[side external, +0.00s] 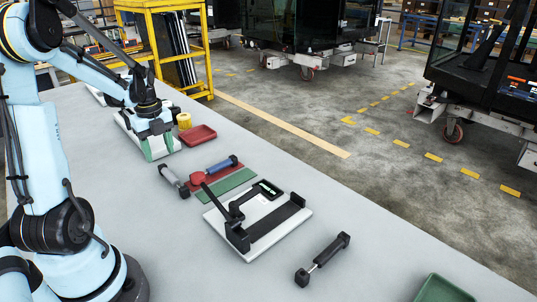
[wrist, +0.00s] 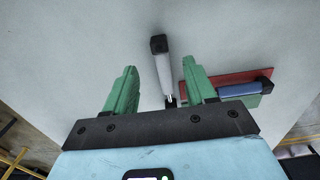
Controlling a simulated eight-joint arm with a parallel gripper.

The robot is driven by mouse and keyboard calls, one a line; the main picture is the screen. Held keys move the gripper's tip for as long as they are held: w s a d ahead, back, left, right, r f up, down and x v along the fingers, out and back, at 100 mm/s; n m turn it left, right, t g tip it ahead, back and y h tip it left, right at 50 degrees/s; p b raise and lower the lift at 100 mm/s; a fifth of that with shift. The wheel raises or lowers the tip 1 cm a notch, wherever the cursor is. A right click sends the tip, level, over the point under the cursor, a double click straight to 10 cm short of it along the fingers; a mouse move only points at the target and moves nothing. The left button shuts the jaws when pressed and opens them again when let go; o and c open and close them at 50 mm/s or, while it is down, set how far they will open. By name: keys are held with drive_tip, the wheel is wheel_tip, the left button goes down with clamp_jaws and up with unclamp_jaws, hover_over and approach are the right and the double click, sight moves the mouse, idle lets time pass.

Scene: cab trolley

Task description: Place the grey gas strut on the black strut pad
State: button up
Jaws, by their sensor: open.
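The grey gas strut (side external: 175,180) lies on the grey table, left of the red and green pads. In the wrist view the grey strut (wrist: 163,68) shows its light body and dark ends, lying lengthwise between the lines of my fingers. My gripper (side external: 161,148) is open and empty, with green fingers pointing down, behind the strut in the side view. In the wrist view my gripper (wrist: 160,92) has its fingers wide apart, with the strut beyond them. A black strip (side external: 275,222) lies on a white plate (side external: 245,252); I cannot tell whether it is the black strut pad.
A black strut (side external: 322,258) lies nearer the front. A red tray (side external: 197,135) and yellow cylinder (side external: 184,121) stand near my gripper. A green tray (side external: 445,290) is at front right.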

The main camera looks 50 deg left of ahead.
sight(163, 166)
drive_tip(key=shift+a+f, duration=0.2)
drive_tip(key=shift+f, duration=2.55)
clamp_jaws()
